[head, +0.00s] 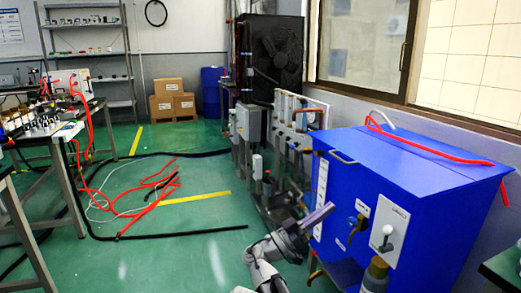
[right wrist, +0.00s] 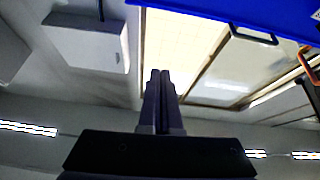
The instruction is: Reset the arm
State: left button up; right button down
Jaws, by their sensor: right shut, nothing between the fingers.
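My right arm comes in from the bottom of the head view. Its gripper (head: 322,212) points up and to the right, in front of the left part of the blue cabinet (head: 420,165). In the right wrist view the two dark fingers of the right gripper (right wrist: 160,75) lie together, shut, with nothing between them. The blue cabinet also shows at the top right of that view (right wrist: 240,10), apart from the fingers. I cannot tell the exact gap between gripper and cabinet in the head view. My left gripper is not in view.
A white lever panel (head: 387,232) is on the cabinet's front. Pipes and grey boxes (head: 250,125) stand along the wall behind. Red hoses (head: 150,190) and black cables lie on the green floor. A cluttered workbench (head: 45,130) is at left. Open floor lies in the middle.

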jog(key=s+d+f+n+g+y, duration=0.35)
jog(key=d+f+y, duration=0.25)
jog(key=d+f, duration=0.45)
jog(key=s+a+f+n+g+y, duration=0.1)
jog(key=s+f+n+y, duration=0.25)
jog(key=f, duration=0.45)
jog(key=s+f+n+g+y, duration=0.15)
jog(key=f+y, duration=0.25)
jog(key=f, duration=0.4)
jog(key=s+a+f+n+y, duration=0.5)
jog(key=s+a+f+y, duration=0.1)
jog(key=a+y, duration=0.3)
jog(key=s+a+r+n+g+h+p, duration=0.15)
jog(key=s+a+n, duration=0.3)
jog(key=a, duration=0.65)
notch_tip(320, 180, up, 39)
jog(key=s+p, duration=0.1)
jog(key=p, duration=3.7)
jog(key=shift+a+m+p, duration=0.3)
jog(key=shift+a+p, duration=0.1)
jog(key=shift+a, duration=0.05)
jog(key=shift+s+f, duration=0.1)
jog(key=shift+f, duration=0.05)
